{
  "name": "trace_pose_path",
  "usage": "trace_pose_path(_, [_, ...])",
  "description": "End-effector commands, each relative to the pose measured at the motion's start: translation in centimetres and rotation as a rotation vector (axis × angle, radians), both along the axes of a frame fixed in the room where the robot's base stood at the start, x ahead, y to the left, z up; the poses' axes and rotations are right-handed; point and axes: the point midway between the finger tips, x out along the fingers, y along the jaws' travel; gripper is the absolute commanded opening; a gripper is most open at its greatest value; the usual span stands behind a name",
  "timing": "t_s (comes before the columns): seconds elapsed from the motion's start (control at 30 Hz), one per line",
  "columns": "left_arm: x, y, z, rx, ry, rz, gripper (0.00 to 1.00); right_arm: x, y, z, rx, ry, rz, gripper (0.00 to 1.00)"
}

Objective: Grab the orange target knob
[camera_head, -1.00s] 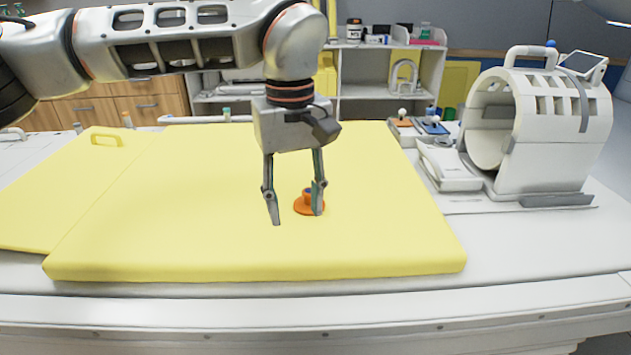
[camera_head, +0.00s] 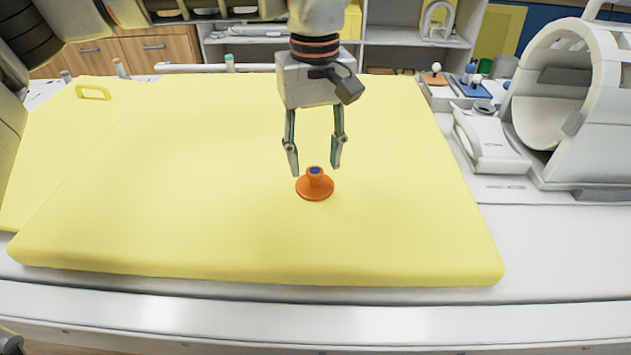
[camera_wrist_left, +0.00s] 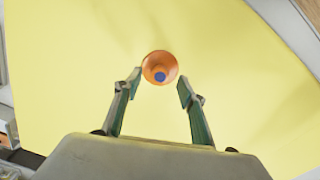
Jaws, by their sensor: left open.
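The orange target knob (camera_head: 315,186) has a round flat base and a short stem with a blue top. It stands upright on the yellow pad (camera_head: 180,220). My left gripper (camera_head: 315,170) points down with its two fingers spread, at or just above the knob's top in the head view. In the left wrist view the knob (camera_wrist_left: 159,68) lies just beyond the open fingertips (camera_wrist_left: 158,80), roughly centred between them. The fingers hold nothing, and I cannot tell the exact height gap.
A white ring-shaped scanner model (camera_head: 570,100) and a white box-like part (camera_head: 487,140) stand at the right. Small orange and blue bases (camera_head: 455,85) sit behind them. The pad around the knob is clear.

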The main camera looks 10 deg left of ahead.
Motion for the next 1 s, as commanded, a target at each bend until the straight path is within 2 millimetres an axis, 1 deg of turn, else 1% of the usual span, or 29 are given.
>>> trace_pose_path(0.03, [0.1,0.1,-1.2,0.000,0.007,0.000,0.41,-0.1,0.0,-0.3,-0.001,0.002,0.000,0.40])
trace_pose_path(0.1, [0.1,0.2,-2.3,0.001,0.007,0.000,0.41,0.0,0.0,-0.3,-0.002,-0.001,0.000,0.40])
trace_pose_path(0.2, [0.1,0.2,-3.3,0.000,0.004,-0.001,0.41,0.2,-0.1,-0.2,-0.003,-0.005,0.000,0.40])
trace_pose_path(0.43, [0.1,0.2,-3.4,0.000,-0.001,0.000,0.41,0.6,-0.1,0.1,-0.002,-0.013,0.000,0.40])
trace_pose_path(0.47, [0.1,0.2,-3.4,0.000,0.000,0.000,0.38,0.6,-0.1,0.1,-0.003,-0.013,0.001,0.40])
trace_pose_path(0.5, [0.1,0.1,-3.4,0.000,0.000,0.000,0.28,0.6,-0.1,0.1,-0.003,-0.013,0.001,0.40])
trace_pose_path(0.57, [0.1,0.1,-3.4,0.000,0.000,0.000,0.12,0.6,-0.1,0.1,-0.003,-0.013,0.001,0.40])
trace_pose_path(0.6, [0.1,0.1,-3.4,0.000,0.000,0.000,0.02,0.6,-0.1,0.1,-0.003,-0.013,0.001,0.40])
trace_pose_path(0.63, [0.1,0.1,-3.4,0.000,0.000,0.000,0.00,0.6,-0.1,0.1,-0.003,-0.013,0.001,0.40])
trace_pose_path(1.0, [0.1,0.1,-3.2,0.000,-0.001,0.000,0.00,0.6,-0.2,0.1,-0.005,-0.013,0.002,0.40])
